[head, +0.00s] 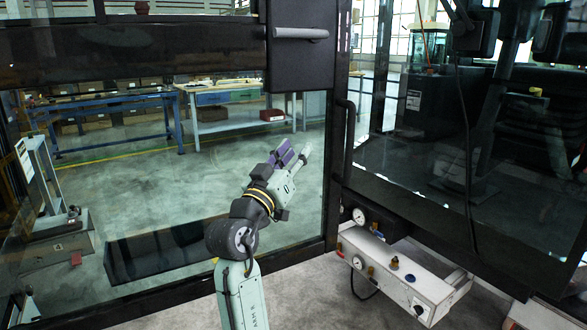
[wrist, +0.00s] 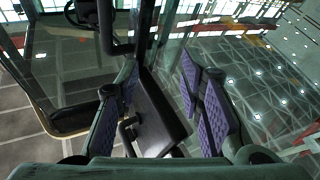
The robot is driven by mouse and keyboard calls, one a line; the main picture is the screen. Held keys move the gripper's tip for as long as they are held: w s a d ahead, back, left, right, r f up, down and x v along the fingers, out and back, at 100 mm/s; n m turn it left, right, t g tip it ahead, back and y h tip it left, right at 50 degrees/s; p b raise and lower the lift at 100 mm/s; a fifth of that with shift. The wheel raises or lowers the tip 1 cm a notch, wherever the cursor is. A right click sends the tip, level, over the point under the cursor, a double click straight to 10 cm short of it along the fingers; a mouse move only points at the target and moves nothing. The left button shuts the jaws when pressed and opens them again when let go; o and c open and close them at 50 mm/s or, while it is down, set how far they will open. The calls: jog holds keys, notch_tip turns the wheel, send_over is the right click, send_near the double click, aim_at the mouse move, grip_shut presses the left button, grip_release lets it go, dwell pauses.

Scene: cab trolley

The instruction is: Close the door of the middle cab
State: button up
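A black-framed glass door (head: 327,215) fills the left and middle of the head view, standing at an angle to the dark cab (head: 450,210) on the right. A grey handle (head: 300,33) sits on the black panel (head: 302,70) at the door's upper right. My gripper (head: 296,155) is in front of the glass, below that panel and apart from the handle. The wrist view shows its two purple-padded fingers (wrist: 165,95) spread apart. A dark box-like part (wrist: 158,115) shows between and beyond them; contact cannot be told. A dark bar (wrist: 107,25) rises beyond the left finger.
A black grab bar (head: 344,140) stands beside the door's right edge. A white box with gauges (head: 400,275) juts out low under the cab. Through the glass are a blue workbench (head: 105,105) and a bench with a shelf (head: 235,125). Grey floor shows at the bottom.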

jog(key=shift+w+f+n+y, duration=0.1)
jog(key=shift+f+n+y, duration=0.3)
jog(key=shift+f+y, duration=1.1)
jog(key=shift+a+f, duration=0.1)
